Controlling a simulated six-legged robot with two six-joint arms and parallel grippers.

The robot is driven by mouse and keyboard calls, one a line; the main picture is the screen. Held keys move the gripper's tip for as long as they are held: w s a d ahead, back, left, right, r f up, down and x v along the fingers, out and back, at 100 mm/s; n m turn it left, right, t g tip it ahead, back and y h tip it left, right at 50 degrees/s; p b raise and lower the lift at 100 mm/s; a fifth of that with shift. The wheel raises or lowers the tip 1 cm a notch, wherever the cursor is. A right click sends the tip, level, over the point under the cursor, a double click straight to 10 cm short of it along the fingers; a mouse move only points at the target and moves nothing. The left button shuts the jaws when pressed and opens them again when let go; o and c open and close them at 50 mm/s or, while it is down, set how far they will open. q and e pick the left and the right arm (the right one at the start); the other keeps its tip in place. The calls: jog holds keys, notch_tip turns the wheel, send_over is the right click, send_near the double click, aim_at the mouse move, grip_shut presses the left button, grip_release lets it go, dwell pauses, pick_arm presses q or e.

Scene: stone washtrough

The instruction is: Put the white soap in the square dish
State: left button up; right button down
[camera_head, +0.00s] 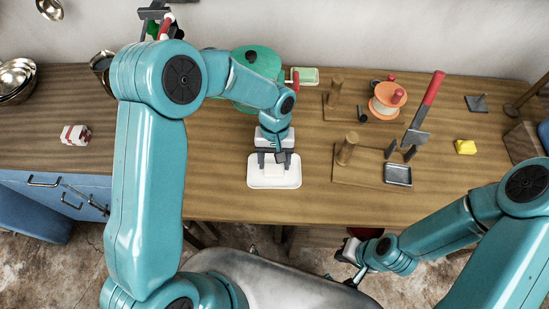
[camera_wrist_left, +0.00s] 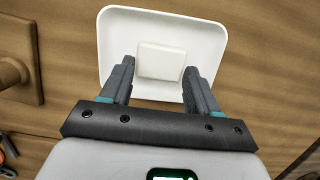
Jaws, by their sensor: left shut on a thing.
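The white soap (camera_wrist_left: 160,62) is a small pale block at the middle of a white tray with rounded corners (camera_wrist_left: 118,22). In the head view the soap (camera_head: 274,170) shows faintly against the white tray (camera_head: 274,184) at the table's front edge. My left gripper (camera_head: 275,158) reaches down over the tray, and in the left wrist view its fingers (camera_wrist_left: 158,68) are shut on the soap from both sides. A small grey square dish (camera_head: 398,175) stands to the right. My right gripper (camera_head: 346,257) hangs low before the table; its fingers are too small to judge.
A wooden board with a peg (camera_head: 347,150) stands beside the grey dish. A red and white block (camera_head: 75,135) lies left. Bare wood separates the tray from the pegged board.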

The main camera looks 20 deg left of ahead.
pick_arm(q)
jog(key=shift+f, duration=0.2)
jog(key=o, duration=0.9)
jog(key=shift+r, duration=0.2)
jog(key=shift+w+r, duration=0.1)
jog(key=shift+r, duration=0.15)
notch_tip(320, 180, up, 11)
jog(key=w+b, duration=0.1)
jog(key=w, duration=0.1)
jog(key=shift+a+r, duration=0.2)
jog(key=shift+a, duration=0.1)
